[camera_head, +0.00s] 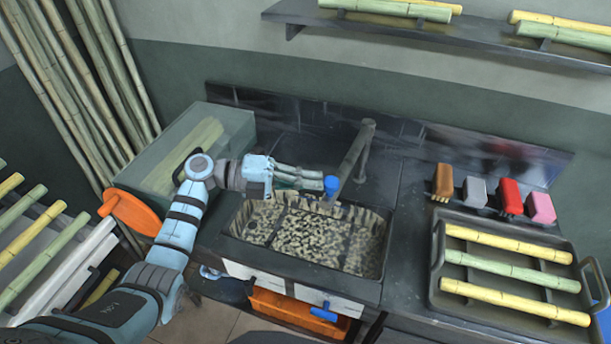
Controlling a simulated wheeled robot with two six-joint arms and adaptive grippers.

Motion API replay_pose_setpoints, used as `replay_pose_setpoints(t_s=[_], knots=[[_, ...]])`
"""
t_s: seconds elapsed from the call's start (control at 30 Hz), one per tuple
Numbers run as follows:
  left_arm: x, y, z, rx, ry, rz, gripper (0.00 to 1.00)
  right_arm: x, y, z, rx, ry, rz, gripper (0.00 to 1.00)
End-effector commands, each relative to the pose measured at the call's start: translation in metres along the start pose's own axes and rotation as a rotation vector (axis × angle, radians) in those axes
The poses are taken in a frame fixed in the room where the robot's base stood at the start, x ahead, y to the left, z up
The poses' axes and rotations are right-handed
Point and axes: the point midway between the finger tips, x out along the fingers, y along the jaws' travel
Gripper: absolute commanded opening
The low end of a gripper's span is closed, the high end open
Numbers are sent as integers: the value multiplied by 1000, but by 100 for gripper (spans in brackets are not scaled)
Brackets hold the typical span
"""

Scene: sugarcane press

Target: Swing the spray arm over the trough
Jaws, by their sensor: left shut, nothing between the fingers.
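The spray arm (353,160) is a dark grey spout on a post behind the trough. It slants down and toward the front, and its lower end is at the trough's back edge in the picture. A blue tip (331,187) shows near that end. The trough (386,222) is a dark basin with a mottled, pale speckled inside. My left gripper (318,179) is shut and empty above the back rim of the trough. Its fingertips are close to the blue tip, on its left; I cannot tell whether they touch. My right gripper does not show.
A green box-shaped machine (235,125) with an orange wheel (130,212) stands left of the trough. On the right, a dark tray (438,255) holds cane pieces, with several coloured blocks (510,196) behind it. An orange crate (290,309) sits below the trough.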

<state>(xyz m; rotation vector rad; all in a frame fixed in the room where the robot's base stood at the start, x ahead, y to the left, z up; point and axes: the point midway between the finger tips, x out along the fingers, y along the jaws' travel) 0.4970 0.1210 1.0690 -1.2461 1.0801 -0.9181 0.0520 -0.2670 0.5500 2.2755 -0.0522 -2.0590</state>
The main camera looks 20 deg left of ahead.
Motion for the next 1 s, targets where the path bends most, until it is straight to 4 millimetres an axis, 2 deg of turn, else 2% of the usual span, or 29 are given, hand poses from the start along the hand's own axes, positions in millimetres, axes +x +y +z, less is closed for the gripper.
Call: replay_pose_setpoints(t_s=[0.03, 0.1, 0.2, 0.57, 0.67, 0.77, 1.0], knots=[[7, -6, -5, -1, 3, -2, 0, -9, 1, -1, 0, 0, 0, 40], [16, -8, -10, -1, 1, -3, 0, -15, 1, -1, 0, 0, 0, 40], [21, -7, -14, 1, -1, -2, 0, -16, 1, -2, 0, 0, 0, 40], [18, -5, -13, 0, -2, 0, 0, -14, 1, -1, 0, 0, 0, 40], [9, -5, -13, 1, -1, 1, 0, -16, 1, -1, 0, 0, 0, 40], [-10, -5, -14, 1, -1, 3, 0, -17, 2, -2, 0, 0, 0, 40], [-78, -1, -20, 2, 2, 5, 0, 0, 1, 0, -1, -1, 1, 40]])
